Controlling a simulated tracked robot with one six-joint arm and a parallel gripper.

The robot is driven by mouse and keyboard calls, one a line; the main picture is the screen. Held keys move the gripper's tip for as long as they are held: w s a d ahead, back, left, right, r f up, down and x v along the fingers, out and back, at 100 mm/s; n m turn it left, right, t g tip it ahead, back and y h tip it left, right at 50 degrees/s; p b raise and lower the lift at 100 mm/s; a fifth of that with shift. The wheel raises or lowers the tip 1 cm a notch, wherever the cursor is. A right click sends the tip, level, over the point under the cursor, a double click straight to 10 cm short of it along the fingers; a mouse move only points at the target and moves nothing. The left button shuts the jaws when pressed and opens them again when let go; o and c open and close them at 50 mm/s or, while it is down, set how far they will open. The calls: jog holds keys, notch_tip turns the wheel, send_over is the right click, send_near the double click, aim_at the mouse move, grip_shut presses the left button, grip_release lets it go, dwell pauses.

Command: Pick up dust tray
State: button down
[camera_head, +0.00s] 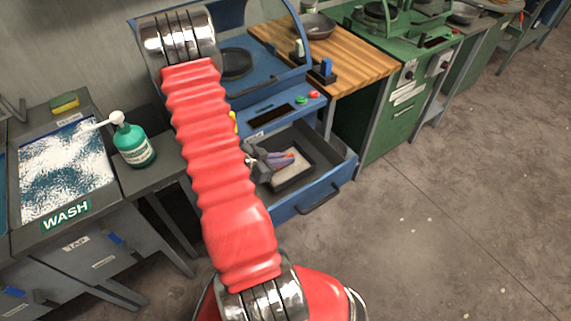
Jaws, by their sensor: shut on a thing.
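The dust tray (303,178) is a dark, shallow rectangular tray with pale grey dust in it. It sits inside the open blue drawer (336,178) of the blue machine, at the centre of the camera_head view. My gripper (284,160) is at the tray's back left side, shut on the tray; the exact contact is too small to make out. My red arm crosses in front and hides the left part of the drawer and part of my gripper.
The blue machine (262,105) stands behind the drawer, with a wooden worktop (350,58) to its right. A green soap bottle (133,142) and a wash basin (62,165) are at left. Green machines stand at the back.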

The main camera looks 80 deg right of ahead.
jog(key=shift+r, duration=0.1)
notch_tip(320, 180, up, 18)
dwell(1.0)
